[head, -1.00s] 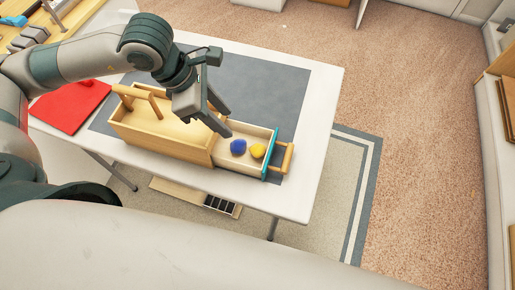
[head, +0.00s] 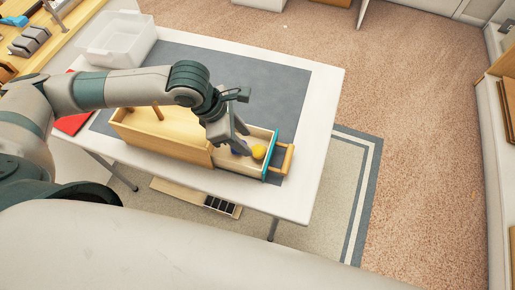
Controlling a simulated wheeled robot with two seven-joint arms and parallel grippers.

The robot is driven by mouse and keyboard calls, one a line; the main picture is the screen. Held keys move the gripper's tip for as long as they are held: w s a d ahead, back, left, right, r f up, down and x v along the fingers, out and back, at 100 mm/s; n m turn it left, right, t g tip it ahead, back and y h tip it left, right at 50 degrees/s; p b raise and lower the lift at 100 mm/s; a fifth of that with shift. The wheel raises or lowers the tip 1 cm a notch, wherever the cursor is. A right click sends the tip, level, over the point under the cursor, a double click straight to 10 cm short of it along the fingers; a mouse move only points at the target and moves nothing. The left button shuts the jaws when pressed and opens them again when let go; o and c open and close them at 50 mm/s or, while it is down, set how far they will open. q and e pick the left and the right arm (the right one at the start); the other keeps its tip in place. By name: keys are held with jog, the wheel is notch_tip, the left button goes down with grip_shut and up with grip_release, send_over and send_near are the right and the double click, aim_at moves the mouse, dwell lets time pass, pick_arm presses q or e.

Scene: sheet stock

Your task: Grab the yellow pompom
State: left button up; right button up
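The yellow pompom (head: 258,152) lies in the open drawer (head: 262,168) of a wooden box (head: 165,141), near the drawer's teal front. My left gripper (head: 241,148) reaches down into the drawer just left of the yellow pompom. Its fingers hide most of the blue pompom (head: 236,151). I cannot tell how far apart the fingertips are or whether they touch anything. My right gripper is not in view.
The box stands on a dark grey mat (head: 283,88) on a white table (head: 325,105). A clear plastic bin (head: 116,40) stands at the table's back left. A red sheet (head: 72,124) lies partly behind my arm. The mat's right part is clear.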

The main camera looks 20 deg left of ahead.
aim_at(254, 149)
pick_arm(q)
jog(key=shift+w+d+f, duration=0.1)
jog(key=shift+d+f, duration=0.15)
jog(key=shift+f, duration=0.45)
jog(key=shift+w+d+f+p, duration=0.1)
jog(key=shift+d+f+p, duration=0.3)
jog(key=shift+p, duration=0.35)
jog(key=p+x, duration=0.1)
jog(key=x, duration=0.2)
jog(key=shift+p, duration=0.3)
jog(key=shift+d+f, duration=0.15)
jog(key=shift+f, duration=0.4)
jog(key=c, duration=0.7)
